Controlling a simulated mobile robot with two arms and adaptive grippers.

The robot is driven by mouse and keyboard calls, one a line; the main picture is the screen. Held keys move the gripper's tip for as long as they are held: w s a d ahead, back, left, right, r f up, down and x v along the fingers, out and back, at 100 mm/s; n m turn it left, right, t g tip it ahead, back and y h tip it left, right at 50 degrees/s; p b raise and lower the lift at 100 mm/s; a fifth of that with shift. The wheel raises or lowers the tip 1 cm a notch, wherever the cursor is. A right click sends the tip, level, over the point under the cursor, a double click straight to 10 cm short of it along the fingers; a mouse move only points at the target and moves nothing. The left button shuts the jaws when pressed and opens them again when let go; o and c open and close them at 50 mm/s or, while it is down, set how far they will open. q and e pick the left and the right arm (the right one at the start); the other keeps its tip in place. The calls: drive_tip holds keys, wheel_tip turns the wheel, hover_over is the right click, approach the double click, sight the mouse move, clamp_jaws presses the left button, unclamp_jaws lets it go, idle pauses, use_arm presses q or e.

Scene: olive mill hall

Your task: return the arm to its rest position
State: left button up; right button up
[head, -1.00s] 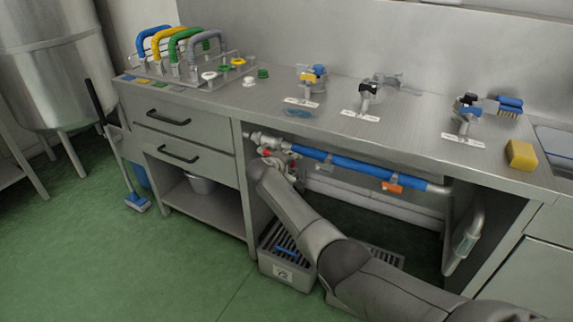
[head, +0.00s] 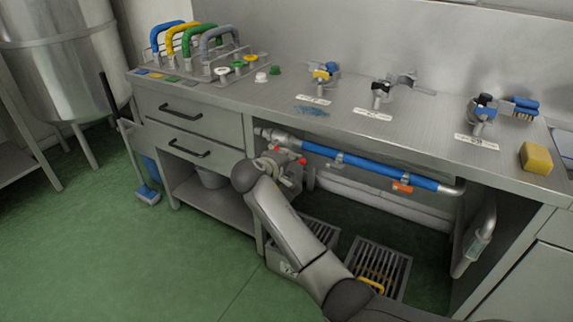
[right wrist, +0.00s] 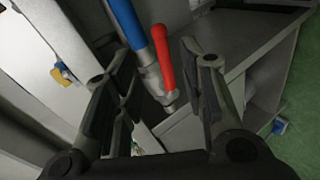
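My right gripper (head: 289,166) is under the front edge of the steel counter, beside the left end of the blue pipe (head: 372,172). In the right wrist view it (right wrist: 155,62) is open with nothing held. A valve's red lever (right wrist: 163,58) shows between and beyond its spread fingers, apparently apart from them. In the head view, small red parts show around the gripper, but it hides most of the valve. My right arm reaches in from the bottom right, bent, low in front of the open bay. My left gripper is not in view.
The counter (head: 425,122) carries several valves with labels, a yellow sponge (head: 535,158) and a rack with coloured handles. Drawers (head: 190,126) stand left of the bay. Floor grates (head: 390,262) lie below, one with a yellow handle (head: 371,286). Green floor at left is open.

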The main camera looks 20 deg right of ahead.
drive_tip(key=shift+s+a+r, duration=0.1)
drive_tip(key=shift+s+a, duration=0.1)
idle(0.4)
